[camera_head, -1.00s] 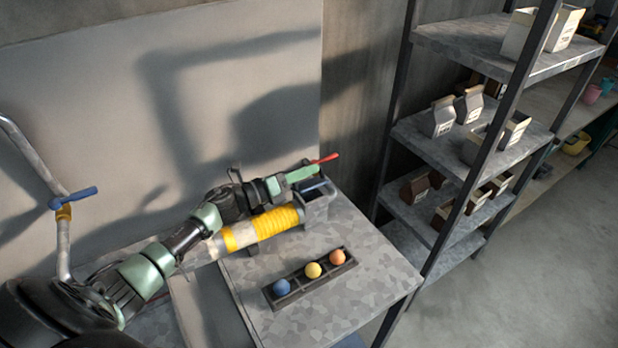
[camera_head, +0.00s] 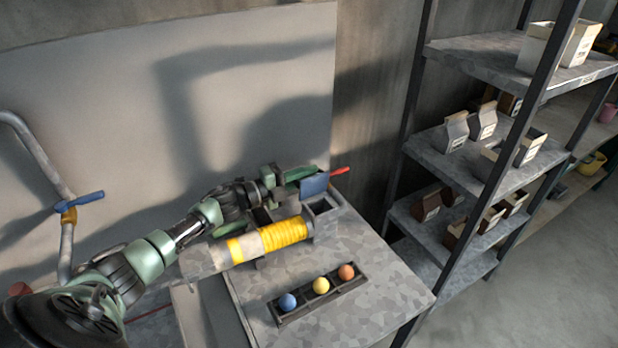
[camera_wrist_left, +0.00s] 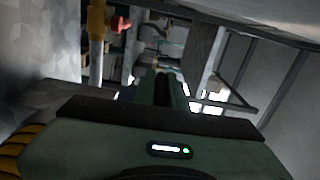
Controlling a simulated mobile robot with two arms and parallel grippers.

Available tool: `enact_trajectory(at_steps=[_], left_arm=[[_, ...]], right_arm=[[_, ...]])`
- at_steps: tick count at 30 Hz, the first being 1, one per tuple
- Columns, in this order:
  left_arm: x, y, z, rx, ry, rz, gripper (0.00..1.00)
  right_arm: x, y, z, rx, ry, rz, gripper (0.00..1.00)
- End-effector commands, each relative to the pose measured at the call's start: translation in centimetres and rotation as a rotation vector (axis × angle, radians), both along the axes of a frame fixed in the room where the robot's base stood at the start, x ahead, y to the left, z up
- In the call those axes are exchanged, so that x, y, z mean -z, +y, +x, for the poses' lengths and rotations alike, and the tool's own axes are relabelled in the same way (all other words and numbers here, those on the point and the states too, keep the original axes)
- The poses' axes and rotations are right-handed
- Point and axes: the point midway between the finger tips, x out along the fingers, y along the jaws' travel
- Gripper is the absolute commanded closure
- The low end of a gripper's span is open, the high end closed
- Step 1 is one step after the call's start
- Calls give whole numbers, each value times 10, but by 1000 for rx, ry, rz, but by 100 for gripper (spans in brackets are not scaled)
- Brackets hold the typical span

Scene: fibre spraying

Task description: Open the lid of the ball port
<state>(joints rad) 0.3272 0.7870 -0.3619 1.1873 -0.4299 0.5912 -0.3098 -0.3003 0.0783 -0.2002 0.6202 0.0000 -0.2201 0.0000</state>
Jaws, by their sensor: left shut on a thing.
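The ball port is a grey box (camera_head: 325,208) at the far end of the machine on the table, just past the yellow ribbed hose. Its blue lid (camera_head: 314,187) stands tilted up, and the dark opening shows below it. My left gripper (camera_head: 297,174) reaches in from the left, behind the lid. It is shut, seemingly on the lid's edge, though the lid partly hides the contact. In the left wrist view the green gripper fingers (camera_wrist_left: 165,88) show close together, and the lid cannot be made out. My right gripper is not in view.
A dark tray (camera_head: 334,301) holds a blue ball (camera_head: 288,302), a yellow ball (camera_head: 321,285) and an orange ball (camera_head: 346,272). A red handle (camera_head: 340,171) sticks out beyond the port. A shelf rack (camera_head: 467,180) with cartons stands right of the table (camera_head: 385,285).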

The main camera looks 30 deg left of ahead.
Motion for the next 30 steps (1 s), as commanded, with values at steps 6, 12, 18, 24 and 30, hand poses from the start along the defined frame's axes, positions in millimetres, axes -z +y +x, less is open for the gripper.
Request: enact_trajectory(at_steps=[6,12,18,24,30], left_arm=[[2,2,2,3,38,-67,100],[2,3,2,3,49,-90,100],[1,3,3,4,51,-94,100],[1,3,3,4,50,-94,82],[2,4,3,2,50,-92,68]], right_arm=[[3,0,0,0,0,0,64],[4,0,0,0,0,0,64],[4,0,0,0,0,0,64],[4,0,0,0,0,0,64],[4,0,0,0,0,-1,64]])
